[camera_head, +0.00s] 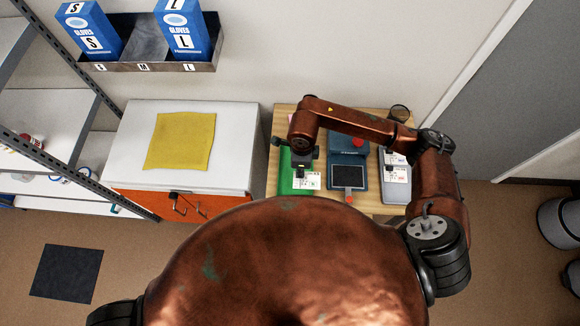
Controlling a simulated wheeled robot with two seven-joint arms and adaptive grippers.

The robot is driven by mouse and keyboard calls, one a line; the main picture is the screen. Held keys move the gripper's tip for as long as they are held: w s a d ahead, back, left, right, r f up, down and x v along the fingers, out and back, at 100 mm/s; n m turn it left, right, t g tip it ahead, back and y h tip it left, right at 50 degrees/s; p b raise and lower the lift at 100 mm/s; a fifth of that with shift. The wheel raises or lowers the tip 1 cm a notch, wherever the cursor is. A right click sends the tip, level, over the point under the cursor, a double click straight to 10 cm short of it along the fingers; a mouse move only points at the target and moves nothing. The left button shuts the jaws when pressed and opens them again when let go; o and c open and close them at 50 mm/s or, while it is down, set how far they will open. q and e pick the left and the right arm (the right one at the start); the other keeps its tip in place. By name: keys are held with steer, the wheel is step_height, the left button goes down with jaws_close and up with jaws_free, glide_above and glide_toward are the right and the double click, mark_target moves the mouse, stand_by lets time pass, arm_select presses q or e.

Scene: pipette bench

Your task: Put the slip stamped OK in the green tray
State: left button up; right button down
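The green tray (284,181) stands on the left part of the wooden bench. A white slip (309,182) with small print lies at the tray's right side; its stamp is too small to read. My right gripper (300,172) points down over the green tray beside this slip. Its fingertips are too small and dark to show whether they are open or hold anything. A grey tray (397,192) on the right of the bench holds white slips (396,173) with print, also unreadable. My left gripper is out of view.
A blue device (348,160) with a dark screen and red parts stands between the trays. My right forearm crosses above the bench's back. Left of it is a white-topped cabinet (228,128) with a yellow cloth (181,141). Blue glove boxes (183,32) sit in a wall rack.

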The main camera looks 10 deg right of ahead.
glide_above(290, 172)
step_height(290, 172, down, 7)
steer(key=shift+w+a+r, duration=0.1)
steer(key=shift+r, duration=0.1)
step_height(290, 172, down, 3)
steer(key=shift+r+p, duration=0.1)
steer(key=shift+p, duration=0.6)
steer(key=shift+f, duration=0.3)
steer(key=c, duration=2)
jaws_free()
steer(key=shift+r, duration=0.1)
